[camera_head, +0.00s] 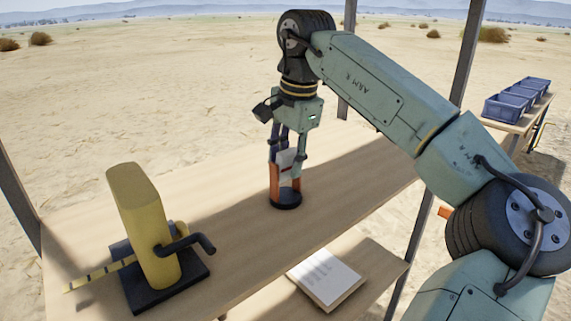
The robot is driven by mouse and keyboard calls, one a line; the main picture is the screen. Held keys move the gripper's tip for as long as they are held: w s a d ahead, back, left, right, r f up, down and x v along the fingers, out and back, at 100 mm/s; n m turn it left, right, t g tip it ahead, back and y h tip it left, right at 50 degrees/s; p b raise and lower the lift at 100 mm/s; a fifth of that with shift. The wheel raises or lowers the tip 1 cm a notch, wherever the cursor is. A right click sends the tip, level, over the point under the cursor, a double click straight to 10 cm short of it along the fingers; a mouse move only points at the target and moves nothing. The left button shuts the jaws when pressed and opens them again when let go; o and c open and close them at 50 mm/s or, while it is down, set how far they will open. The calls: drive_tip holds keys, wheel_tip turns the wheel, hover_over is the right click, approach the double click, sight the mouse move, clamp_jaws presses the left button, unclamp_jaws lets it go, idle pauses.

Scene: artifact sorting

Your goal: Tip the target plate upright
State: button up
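A small pale grey-white plate (286,160), apparently the target plate, shows between the dark fingers of my gripper (285,158). Below it are two upright orange-red pieces (275,186) on a round black base (287,203), which stands on the wooden table. I cannot tell where the finger ends stop and the orange pieces begin. My gripper points straight down over this base. The fingers are apart, one on each side of the plate, but whether they touch it is not clear. The plate's lower part and tilt are hard to make out.
A yellow block-shaped device (145,225) with a dark crank handle (185,244) stands on a black base at the table's left. A yellow-and-black strip (98,275) lies beside it. A sketch board (327,275) lies on a lower shelf. Blue crates (505,107) stand far right. The table (355,185) is clear around the round base.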

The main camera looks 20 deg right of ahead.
drive_tip(key=shift+w+a+f, duration=0.1)
drive_tip(key=shift+w+f, duration=0.15)
drive_tip(key=shift+f, duration=0.8)
drive_tip(key=shift+c, duration=0.2)
clamp_jaws()
